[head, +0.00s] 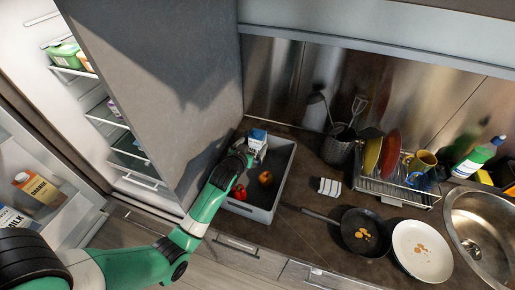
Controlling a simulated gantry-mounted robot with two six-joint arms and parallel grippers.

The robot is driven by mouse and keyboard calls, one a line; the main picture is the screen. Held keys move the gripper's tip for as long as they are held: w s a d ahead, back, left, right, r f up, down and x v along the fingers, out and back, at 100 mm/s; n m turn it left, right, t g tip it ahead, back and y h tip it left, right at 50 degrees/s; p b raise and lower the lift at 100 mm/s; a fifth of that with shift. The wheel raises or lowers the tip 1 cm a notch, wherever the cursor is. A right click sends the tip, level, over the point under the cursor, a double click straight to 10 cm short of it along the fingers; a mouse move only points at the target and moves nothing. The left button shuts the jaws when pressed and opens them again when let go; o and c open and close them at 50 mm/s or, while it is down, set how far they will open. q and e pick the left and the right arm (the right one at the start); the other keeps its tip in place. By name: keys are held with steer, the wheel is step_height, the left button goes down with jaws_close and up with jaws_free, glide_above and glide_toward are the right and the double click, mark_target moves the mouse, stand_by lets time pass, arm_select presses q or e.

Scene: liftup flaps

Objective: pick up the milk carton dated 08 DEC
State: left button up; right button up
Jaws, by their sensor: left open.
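A blue and white carton (258,136), seemingly a milk carton, is at the back left of a grey bin (263,215) on the counter. My left gripper (256,152) is over the bin, open, right at this carton. I cannot tell whether its fingers touch the carton, and the arm hides part of the bin. Another carton marked MILK (14,219) stands in the open fridge door at the left edge, partly behind my arm. No date is readable on either carton. My right gripper is not in view.
An orange carton (38,189) stands in the fridge door. The bin also holds red produce (239,192) and a round fruit (265,177).

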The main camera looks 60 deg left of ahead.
mark_target(255, 143)
arm_select(q)
steer(key=x, duration=0.2)
steer(key=b+x, duration=0.1)
steer(key=x, duration=0.1)
steer(key=shift+s+f, duration=0.1)
steer(key=shift+f, duration=0.2)
steer(key=shift+w+a+f+b, duration=0.1)
steer(key=shift+w+a+b, duration=0.2)
steer(key=shift+w, duration=0.05)
steer(key=shift+c, duration=0.2)
jaws_close()
